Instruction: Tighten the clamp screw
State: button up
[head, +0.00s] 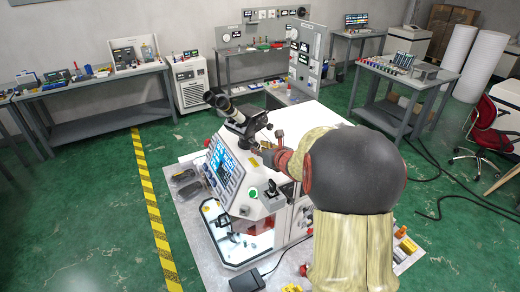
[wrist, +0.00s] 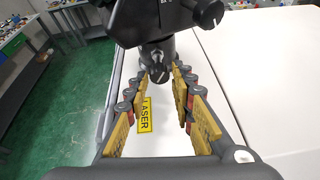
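A black binocular microscope (head: 236,116) stands on top of the white machine (head: 300,122), and its underside fills the top of the wrist view (wrist: 150,12). Below it in the wrist view is a dark post with a small dark knob (wrist: 159,73), which looks like the clamp screw. My gripper (wrist: 161,80) has yellow-padded fingers spread to either side of this knob. Gaps show between knob and fingers, so it looks open and empty. In the head view my gripper (head: 264,150) is beside the microscope's base, its fingertips small and partly hidden by my arm.
A second black knob (wrist: 208,13) sticks out at the upper right of the wrist view. A yellow LASER label (wrist: 145,116) lies on the white top below the fingers. The machine's white top is clear to the right. Workbenches (head: 95,100) stand along the wall.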

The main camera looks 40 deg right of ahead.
grip_shut()
dwell(0.4)
jog(key=m, duration=0.1)
jog(key=m+y, duration=0.2)
jog(key=shift+d+t, duration=0.25)
jog(key=shift+t, duration=0.15)
jog(key=m+y, duration=0.1)
jog(key=m+t+y+b, duration=0.1)
jog(key=m, duration=0.1)
jog(key=shift+s+d+f+m, duration=0.1)
jog(key=shift+d+f+m, duration=0.05)
jog(key=shift+f+m, duration=0.15)
jog(key=m+b, duration=0.1)
jog(key=m+t+y+b, duration=0.1)
jog(key=m+b, duration=0.2)
jog(key=shift+f+t+y, duration=0.25)
jog(key=shift+t+y, duration=0.05)
jog(key=shift+y, duration=0.1)
jog(key=shift+d+m+t+b, duration=0.1)
jog(key=shift+m+t+b, duration=0.5)
jog(key=shift+m+b, duration=0.9)
